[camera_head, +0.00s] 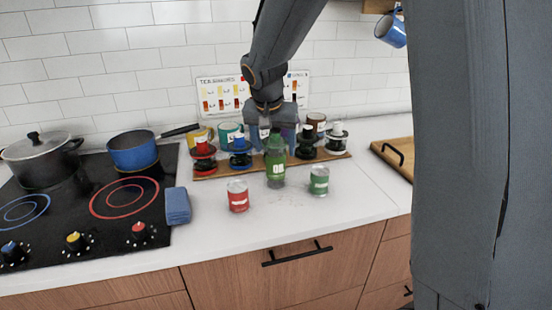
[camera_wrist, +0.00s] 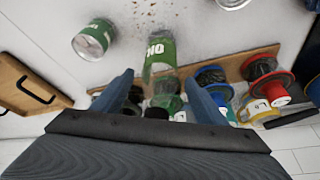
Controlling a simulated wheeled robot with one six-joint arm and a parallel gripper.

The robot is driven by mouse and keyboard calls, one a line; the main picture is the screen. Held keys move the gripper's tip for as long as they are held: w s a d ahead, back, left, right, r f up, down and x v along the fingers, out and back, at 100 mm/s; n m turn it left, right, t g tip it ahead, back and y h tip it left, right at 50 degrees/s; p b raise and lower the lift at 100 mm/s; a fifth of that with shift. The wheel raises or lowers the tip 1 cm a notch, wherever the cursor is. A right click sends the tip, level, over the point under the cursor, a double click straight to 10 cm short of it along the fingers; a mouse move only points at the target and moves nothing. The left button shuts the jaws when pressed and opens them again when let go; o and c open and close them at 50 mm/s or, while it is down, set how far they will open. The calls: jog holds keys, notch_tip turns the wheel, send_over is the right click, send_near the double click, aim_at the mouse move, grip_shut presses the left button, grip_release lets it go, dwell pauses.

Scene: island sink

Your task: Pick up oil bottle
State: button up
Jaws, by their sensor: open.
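The oil bottle (camera_head: 275,168) is green with a white-lettered label and stands upright on the white counter, in front of the wooden spice board. It also shows in the wrist view (camera_wrist: 160,55), with its dark cap toward my gripper. My gripper (camera_head: 278,131) is above and around the top of the bottle. In the wrist view its two blue-grey fingers (camera_wrist: 160,82) are spread, with the bottle's neck region between them. I cannot tell whether either finger touches the bottle.
A red can (camera_head: 238,196) stands left of the bottle and a green can (camera_head: 319,181) right of it. Behind, the wooden board (camera_head: 210,173) holds several colored jars. The black stove (camera_head: 75,215) with two pots is left; a wooden tray (camera_head: 393,153) is right. The counter front is clear.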

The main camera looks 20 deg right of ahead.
jog(key=shift+x, duration=1.35)
jog(key=shift+c, duration=0.3)
jog(key=c, duration=1.4)
jog(key=shift+r, duration=0.1)
